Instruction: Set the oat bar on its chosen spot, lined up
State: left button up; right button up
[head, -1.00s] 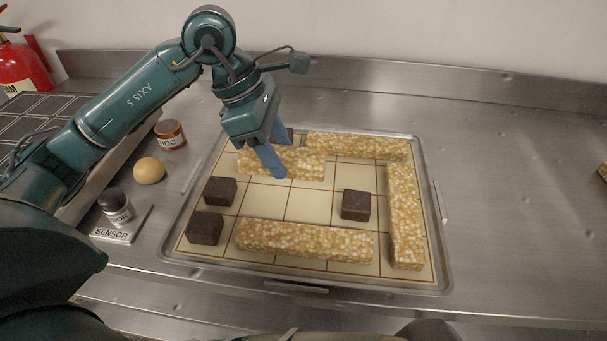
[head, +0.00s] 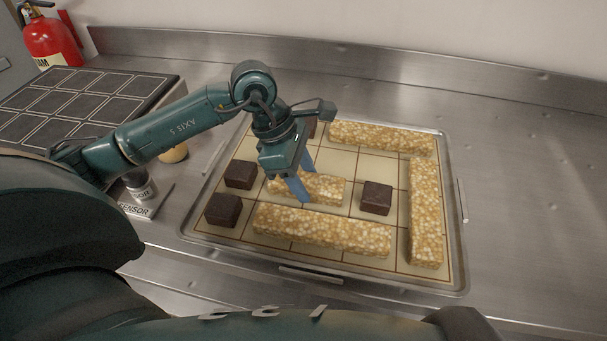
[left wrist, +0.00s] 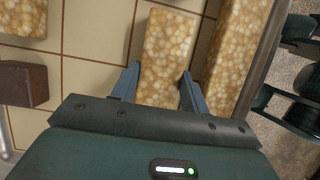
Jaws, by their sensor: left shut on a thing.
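My left gripper (head: 298,183) is shut on a pale, grainy oat bar (head: 328,189), with one finger on each long side. The bar also shows between the fingers (left wrist: 158,92) in the left wrist view. It lies lengthwise left to right, in the row just behind the long front bar (head: 322,230) and roughly parallel to it, with a narrow gap. A dark brown block (head: 376,198) is just beyond its right end. I cannot tell whether the bar touches the gridded tray (head: 340,160) or hangs slightly above. My right gripper is out of view.
Other bars lie along the tray's back (head: 382,138) and right side (head: 426,215). Brown blocks (head: 240,174) (head: 223,210) sit at the left. A dark gridded board (head: 75,105), a round bun (head: 174,153) and a sensor jar (head: 140,187) stand left. The counter at right is clear.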

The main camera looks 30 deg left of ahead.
pick_arm(q)
jog(key=shift+f, duration=0.2)
jog(key=o, duration=1)
jog(key=shift+r, duration=0.1)
jog(key=shift+o, duration=0.2)
jog(key=shift+r, duration=0.2)
jog(key=v, duration=1.2)
jog(key=shift+a+f, duration=0.1)
